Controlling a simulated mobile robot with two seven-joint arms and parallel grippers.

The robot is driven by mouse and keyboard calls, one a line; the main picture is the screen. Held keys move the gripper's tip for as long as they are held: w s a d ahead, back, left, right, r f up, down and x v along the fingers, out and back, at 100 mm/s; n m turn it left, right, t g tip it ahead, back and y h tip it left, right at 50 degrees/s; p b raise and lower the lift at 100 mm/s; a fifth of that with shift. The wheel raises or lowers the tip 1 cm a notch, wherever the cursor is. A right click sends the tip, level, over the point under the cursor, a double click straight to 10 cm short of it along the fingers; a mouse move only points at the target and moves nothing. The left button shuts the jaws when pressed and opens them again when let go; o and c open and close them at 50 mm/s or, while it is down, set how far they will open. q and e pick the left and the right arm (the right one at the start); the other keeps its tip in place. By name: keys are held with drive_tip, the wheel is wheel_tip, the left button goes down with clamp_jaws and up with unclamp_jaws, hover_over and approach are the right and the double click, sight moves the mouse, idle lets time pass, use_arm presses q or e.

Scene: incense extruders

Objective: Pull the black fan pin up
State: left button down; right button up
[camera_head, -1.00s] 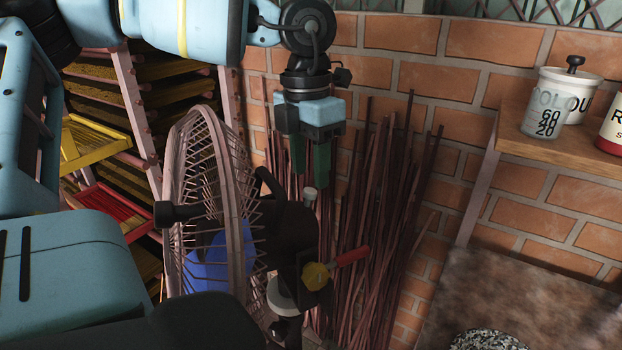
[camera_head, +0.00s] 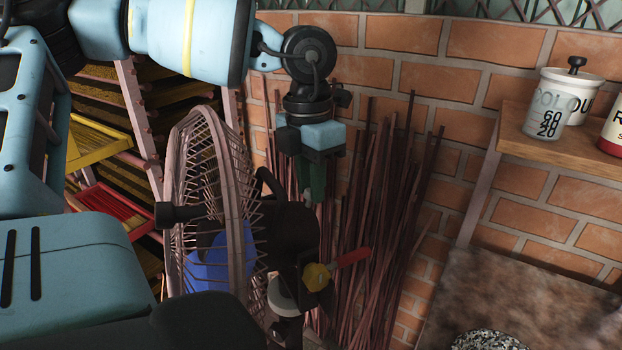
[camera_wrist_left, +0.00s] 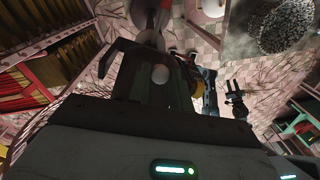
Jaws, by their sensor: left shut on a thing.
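The fan (camera_head: 207,200) has a pinkish wire cage, a blue hub and a dark motor housing (camera_head: 290,230) on its right side. My left gripper (camera_head: 312,190) points down over the housing, right of the cage. It is shut on the fan pin (camera_head: 307,196), whose pale tip shows at the fingertips; the fingers and the dark housing hide the rest. In the left wrist view a pale round end (camera_wrist_left: 160,74) sits between the dark fingers. How far the pin stands out of the housing cannot be told. My right gripper cannot be made out.
A red-handled valve with a yellow part (camera_head: 317,276) sits just below and right of the housing. Thin brown sticks (camera_head: 375,215) lean on the brick wall behind. A wooden shelf (camera_head: 570,155) with pots is at right; racks with yellow and red trays (camera_head: 100,210) stand left.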

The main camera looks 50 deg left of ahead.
use_arm(q)
drive_tip(key=shift+d+r, duration=0.1)
use_arm(e)
drive_tip(key=shift+w, duration=0.1)
use_arm(q)
drive_tip(key=shift+r, duration=0.45)
drive_tip(key=shift+w+r, duration=0.2)
drive_tip(key=shift+r, duration=0.15)
drive_tip(key=shift+w+d, duration=0.1)
drive_tip(key=shift+w, duration=0.05)
drive_tip(key=c, duration=1.7)
unclamp_jaws()
drive_tip(key=o, duration=0.4)
drive_tip(key=shift+d, duration=0.1)
drive_tip(key=shift+o, duration=0.2)
use_arm(e)
drive_tip(key=shift+w+d, duration=0.2)
drive_tip(key=shift+w, duration=0.1)
